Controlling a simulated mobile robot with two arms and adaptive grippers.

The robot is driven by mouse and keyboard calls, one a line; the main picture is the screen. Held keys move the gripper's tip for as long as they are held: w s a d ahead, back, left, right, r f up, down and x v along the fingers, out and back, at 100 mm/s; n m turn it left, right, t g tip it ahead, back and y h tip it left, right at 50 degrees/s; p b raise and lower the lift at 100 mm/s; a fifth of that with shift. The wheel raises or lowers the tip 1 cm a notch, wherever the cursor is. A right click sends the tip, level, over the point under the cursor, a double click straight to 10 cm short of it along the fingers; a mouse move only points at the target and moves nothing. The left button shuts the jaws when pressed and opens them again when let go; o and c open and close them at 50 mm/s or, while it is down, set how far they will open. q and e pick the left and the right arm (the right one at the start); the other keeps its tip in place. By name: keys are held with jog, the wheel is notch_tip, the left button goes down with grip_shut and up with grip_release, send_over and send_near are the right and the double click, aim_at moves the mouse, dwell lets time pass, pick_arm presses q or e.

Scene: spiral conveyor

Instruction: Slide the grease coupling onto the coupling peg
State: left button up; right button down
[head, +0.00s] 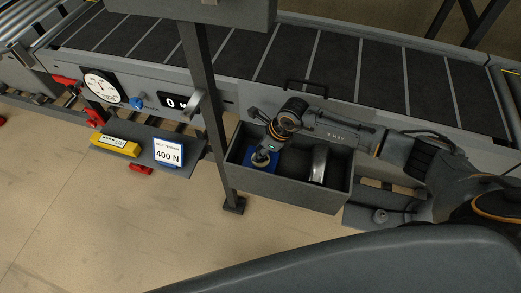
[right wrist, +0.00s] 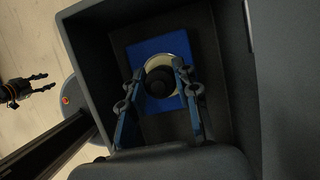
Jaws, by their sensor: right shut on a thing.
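My right gripper (head: 262,155) reaches down into a grey open bin (head: 290,190), over a blue plate (head: 249,163) at its left end. In the right wrist view its two blue-edged fingers (right wrist: 158,90) are shut on a dark round piece (right wrist: 158,80), which looks like the grease coupling. A pale ring (right wrist: 181,51) shows around that piece, above the blue plate (right wrist: 135,55). I cannot make out the coupling peg, or whether the piece touches the plate. My left gripper (right wrist: 38,86) shows at the left of the wrist view, fingers apart and empty.
A metallic curved part (head: 319,163) lies in the bin's right half. A grey post (head: 209,100) stands just left of the bin. A tray with a small round fitting (head: 380,216) is at right.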

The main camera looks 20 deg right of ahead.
jog(key=shift+r+p, duration=0.65)
jog(key=shift+r, duration=0.6)
jog(key=shift+r+p, duration=1.3)
jog(key=shift+r, duration=0.7)
